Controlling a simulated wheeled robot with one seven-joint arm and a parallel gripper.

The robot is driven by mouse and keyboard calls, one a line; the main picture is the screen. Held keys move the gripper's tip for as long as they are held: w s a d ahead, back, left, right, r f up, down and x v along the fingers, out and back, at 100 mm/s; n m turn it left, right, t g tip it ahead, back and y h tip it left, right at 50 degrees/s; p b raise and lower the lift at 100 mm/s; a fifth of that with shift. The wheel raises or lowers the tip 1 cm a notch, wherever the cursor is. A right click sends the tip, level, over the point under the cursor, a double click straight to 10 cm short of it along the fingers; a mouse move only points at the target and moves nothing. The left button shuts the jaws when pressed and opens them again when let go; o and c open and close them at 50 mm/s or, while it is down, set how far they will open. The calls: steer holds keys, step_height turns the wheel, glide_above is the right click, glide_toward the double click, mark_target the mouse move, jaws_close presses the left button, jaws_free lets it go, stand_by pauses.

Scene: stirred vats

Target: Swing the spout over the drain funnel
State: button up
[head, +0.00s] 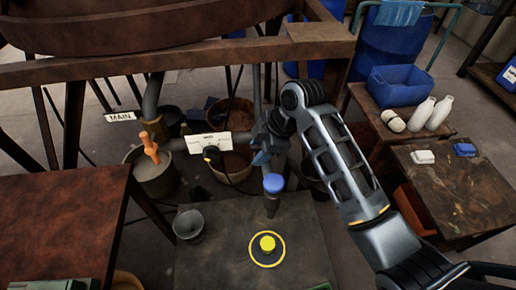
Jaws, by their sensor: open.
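A grey pipe (184,144) runs from the upright pipe by the MAIN label past a white plate to the right, where my arm's end partly hides it. A short upright piece with a blue cap (273,183) stands just below my gripper; I cannot tell for certain whether it belongs to the spout. My gripper (263,157) is open, dark and small in the picture, close above the blue cap and apart from it as far as I can tell. A grey cup-like vessel (188,225) at the bench's left edge may be the drain funnel, but this is unclear.
An orange-handled valve (149,147) sits at left above a bucket (152,178). A rusty vat frame (180,62) crosses overhead. Side tables at right hold white bottles (438,112) and a blue bin (405,87).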

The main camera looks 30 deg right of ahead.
steer(key=shift+a+f, duration=0.1)
steer(key=shift+f, duration=0.2)
jaws_close()
stand_by(0.5)
